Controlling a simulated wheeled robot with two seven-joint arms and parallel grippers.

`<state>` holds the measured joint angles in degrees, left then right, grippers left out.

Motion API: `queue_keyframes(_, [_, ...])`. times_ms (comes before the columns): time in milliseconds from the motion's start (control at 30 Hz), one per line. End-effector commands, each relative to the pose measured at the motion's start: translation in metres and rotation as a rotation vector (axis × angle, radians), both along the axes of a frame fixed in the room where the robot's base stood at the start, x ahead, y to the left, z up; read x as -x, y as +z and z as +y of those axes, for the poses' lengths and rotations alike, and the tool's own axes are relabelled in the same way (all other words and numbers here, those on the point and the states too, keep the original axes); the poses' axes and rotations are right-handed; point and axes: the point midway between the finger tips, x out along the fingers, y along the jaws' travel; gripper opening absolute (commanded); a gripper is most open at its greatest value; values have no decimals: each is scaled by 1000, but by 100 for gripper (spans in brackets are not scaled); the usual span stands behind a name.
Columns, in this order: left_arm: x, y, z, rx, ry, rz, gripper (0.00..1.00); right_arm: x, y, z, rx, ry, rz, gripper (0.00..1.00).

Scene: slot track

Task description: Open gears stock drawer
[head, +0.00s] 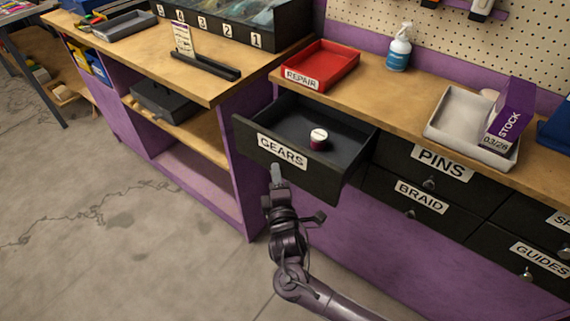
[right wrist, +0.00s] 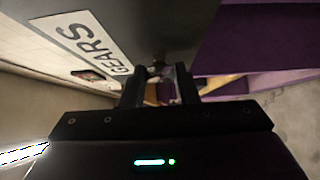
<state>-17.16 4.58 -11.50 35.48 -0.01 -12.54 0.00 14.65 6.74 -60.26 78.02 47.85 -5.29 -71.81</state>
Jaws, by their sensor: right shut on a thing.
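The gears drawer (head: 322,184) is pulled out from the purple bench, and its dark inside shows in the head view. Its white GEARS label (head: 282,152) is on the front; the label also shows in the right wrist view (right wrist: 88,42). My right gripper (head: 277,172) is at the drawer front just below the label, shut on the drawer's knob (right wrist: 158,68), which is partly hidden between the fingers. My left gripper is not in view.
Closed drawers labelled PINS (head: 442,163), BRAID (head: 421,196) and GUIDES (head: 540,258) are to the right. A red REPAIR tray (head: 322,65), a spray bottle (head: 399,48) and a pale tray (head: 440,133) stand on the bench top. The floor at left is clear.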

Motion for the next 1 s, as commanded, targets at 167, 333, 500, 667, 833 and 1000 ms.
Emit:
queue_keyframes(167, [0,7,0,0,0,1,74,15,-1,11,-1,0,4,0])
queue_keyframes(333, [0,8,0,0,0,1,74,20,-1,14,-2,0,3,0])
queue_keyframes(500, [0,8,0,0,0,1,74,21,-2,15,-2,0,3,0])
queue_keyframes(667, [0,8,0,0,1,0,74,21,-2,15,-2,0,3,0])
queue_keyframes(833, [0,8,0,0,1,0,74,21,-2,15,-2,0,3,46])
queue_keyframes(1000, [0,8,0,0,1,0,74,20,-1,14,-1,0,2,46])
